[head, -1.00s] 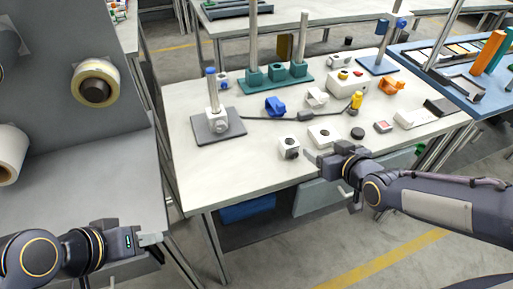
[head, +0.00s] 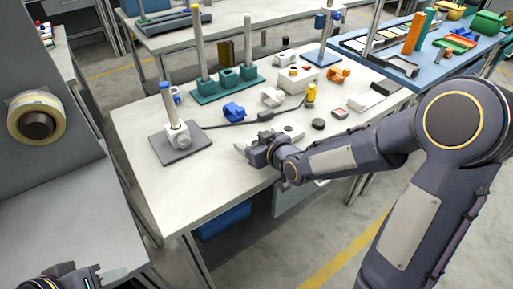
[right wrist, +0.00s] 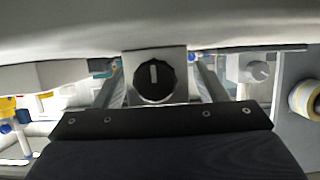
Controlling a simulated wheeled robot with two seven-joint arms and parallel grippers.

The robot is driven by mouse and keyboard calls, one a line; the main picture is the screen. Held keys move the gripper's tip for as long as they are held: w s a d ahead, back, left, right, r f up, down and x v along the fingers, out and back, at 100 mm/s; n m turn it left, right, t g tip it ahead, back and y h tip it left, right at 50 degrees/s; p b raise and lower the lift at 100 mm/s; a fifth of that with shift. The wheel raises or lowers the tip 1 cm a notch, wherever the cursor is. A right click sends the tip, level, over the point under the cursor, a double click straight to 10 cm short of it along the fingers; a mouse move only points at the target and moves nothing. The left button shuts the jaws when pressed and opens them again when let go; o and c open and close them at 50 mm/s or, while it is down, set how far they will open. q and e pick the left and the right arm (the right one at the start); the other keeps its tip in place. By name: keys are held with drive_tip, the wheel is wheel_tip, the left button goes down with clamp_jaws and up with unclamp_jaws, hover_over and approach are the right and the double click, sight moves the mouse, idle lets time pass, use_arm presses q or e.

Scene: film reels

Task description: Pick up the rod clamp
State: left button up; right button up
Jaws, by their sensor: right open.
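A small white block with a black ribbed knob, which I take to be the rod clamp (right wrist: 154,78), shows in the right wrist view. It stands between the two fingers of my right gripper (right wrist: 158,88), which is open with a finger on either side. I cannot tell whether the fingers touch it. In the head view my right gripper (head: 247,150) is low over the table's front part and hides the block. My left gripper (head: 112,275) is at the bottom left, partly out of frame; its jaw state is unclear.
On the white table (head: 160,196) stand a rod on a grey base (head: 180,143), a blue clamp (head: 234,111), a white clamp (head: 272,97), an orange clamp (head: 339,75) and a white block with a hole (head: 291,131). The table's front left is clear.

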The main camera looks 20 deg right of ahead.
sight(254, 139)
drive_tip(key=c, duration=1.2)
drive_tip(key=shift+o, duration=0.2)
drive_tip(key=shift+r, duration=0.6)
wheel_tip(254, 139, up, 3)
drive_tip(key=shift+d+f+p, duration=0.1)
drive_tip(key=shift+f+p, duration=0.1)
drive_tip(key=shift+p, duration=0.2)
drive_tip(key=s+d+r+p, duration=0.8)
drive_tip(key=s+r, duration=0.1)
drive_tip(key=s, duration=0.2)
drive_tip(key=shift+s, duration=0.25)
